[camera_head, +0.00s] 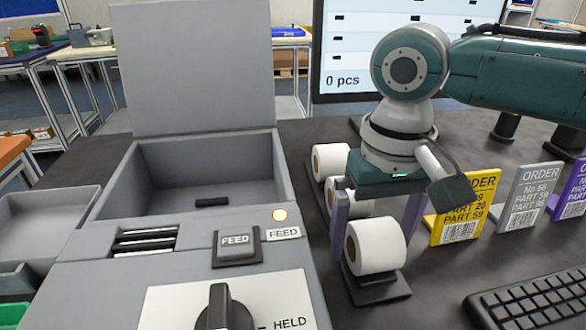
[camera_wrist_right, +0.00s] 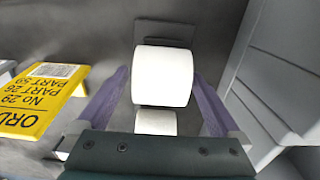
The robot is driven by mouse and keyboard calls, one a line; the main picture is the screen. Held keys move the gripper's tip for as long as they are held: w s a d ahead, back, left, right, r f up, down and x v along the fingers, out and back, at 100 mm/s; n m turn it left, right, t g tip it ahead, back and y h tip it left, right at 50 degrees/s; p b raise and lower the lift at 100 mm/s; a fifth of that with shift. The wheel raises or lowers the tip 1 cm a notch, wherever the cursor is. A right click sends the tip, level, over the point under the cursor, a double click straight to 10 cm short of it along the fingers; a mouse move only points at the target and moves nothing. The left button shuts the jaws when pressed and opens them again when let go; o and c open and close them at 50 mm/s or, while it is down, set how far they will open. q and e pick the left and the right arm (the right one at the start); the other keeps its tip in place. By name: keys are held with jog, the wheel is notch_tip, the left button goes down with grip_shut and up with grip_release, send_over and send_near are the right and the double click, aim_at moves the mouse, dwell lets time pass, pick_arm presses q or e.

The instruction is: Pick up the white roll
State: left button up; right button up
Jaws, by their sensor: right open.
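A white roll (camera_head: 376,246) sits on a dark stand at the front of a row of white rolls. It also shows in the right wrist view (camera_wrist_right: 163,76). A second roll (camera_head: 346,197) is behind it, partly hidden by my gripper, and a third roll (camera_head: 330,162) is farther back. My right gripper (camera_head: 373,248) points down over the row, open and empty, with purple fingers. In the right wrist view, the fingers stand on either side of the front roll, with visible gaps. My left gripper is not in view.
A grey machine with an open tray (camera_head: 205,175) and a FEED button (camera_head: 236,241) stands left of the rolls. A yellow order card (camera_head: 465,208), a grey one (camera_head: 527,196) and a purple one stand at right. A keyboard (camera_head: 530,300) lies front right. A monitor is behind.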

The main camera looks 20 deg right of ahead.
jog(key=shift+f, duration=0.2)
jog(key=c, duration=1.5)
